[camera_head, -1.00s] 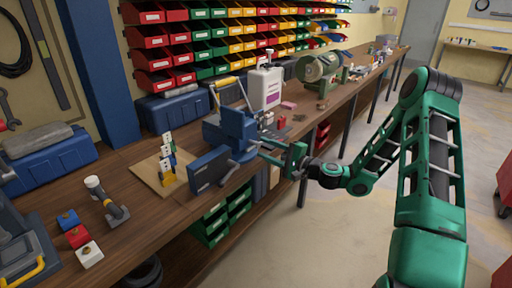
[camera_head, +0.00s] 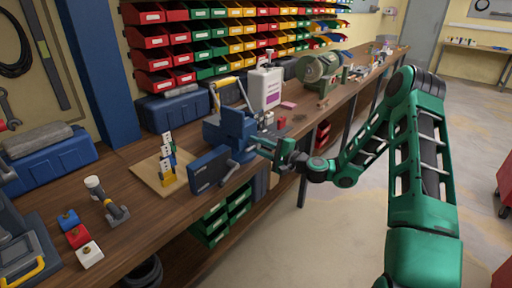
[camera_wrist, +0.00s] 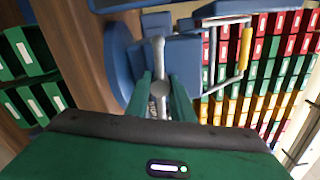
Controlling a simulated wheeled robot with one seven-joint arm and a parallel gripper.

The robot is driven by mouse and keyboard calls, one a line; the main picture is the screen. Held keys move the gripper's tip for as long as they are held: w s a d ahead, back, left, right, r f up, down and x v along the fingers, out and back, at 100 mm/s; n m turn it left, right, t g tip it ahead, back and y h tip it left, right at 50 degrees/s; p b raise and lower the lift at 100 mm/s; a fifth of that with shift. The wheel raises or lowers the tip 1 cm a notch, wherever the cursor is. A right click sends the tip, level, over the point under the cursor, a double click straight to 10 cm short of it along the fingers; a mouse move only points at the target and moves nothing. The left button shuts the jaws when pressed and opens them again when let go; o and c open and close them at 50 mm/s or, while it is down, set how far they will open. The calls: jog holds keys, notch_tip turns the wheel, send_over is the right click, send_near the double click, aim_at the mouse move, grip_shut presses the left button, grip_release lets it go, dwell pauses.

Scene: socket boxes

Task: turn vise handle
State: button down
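The blue vise (camera_head: 236,128) stands at the front edge of the wooden bench. Its grey metal handle (camera_wrist: 158,55) shows in the wrist view as a bar with a round knob, lined up between my two green fingers. My gripper (camera_head: 280,152) is at the right side of the vise, over the bench edge; in the wrist view (camera_wrist: 161,92) its fingers stand on either side of the handle's knob. I cannot tell whether the fingers press on it. In the head view the handle's end is largely hidden by my gripper.
A white container (camera_head: 266,88) and a green grinder (camera_head: 320,68) stand behind and to the right. Green bins (camera_head: 212,223) hang under the bench. The floor at right is open.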

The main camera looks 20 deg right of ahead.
jog(key=shift+f+n, duration=0.1)
jog(key=shift+n, duration=1)
jog(key=c, duration=1.6)
grip_release()
jog(key=shift+o, duration=0.2)
jog(key=shift+s, duration=0.1)
jog(key=v, duration=1)
jog(key=shift+s+d, duration=0.2)
